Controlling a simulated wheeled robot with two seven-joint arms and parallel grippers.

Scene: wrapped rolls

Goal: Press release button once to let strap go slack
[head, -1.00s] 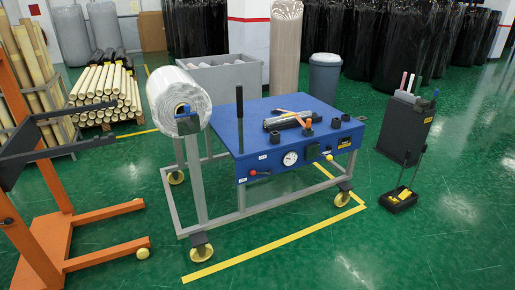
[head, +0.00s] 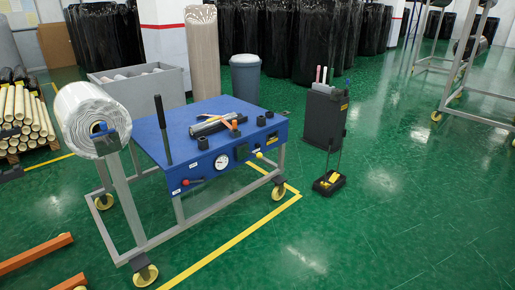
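A blue bench on a grey wheeled frame (head: 180,137) stands left of centre. Its front panel carries a white round gauge (head: 221,161), a red-knobbed lever (head: 186,182), a small dark box (head: 242,151) and a yellow knob (head: 259,155). Which part is the release button I cannot tell, and I cannot make out a strap. A black upright lever (head: 162,128) stands at the bench's left side. A wrapped white roll (head: 82,112) sits on a post at the left. Neither of my grippers is in view.
Hand tools (head: 212,123) and black blocks lie on the bench top. A dark bin (head: 324,118) and a small black caddy (head: 329,184) stand to the right. Orange frame bars (head: 36,252) are low at left. The green floor at front right is clear.

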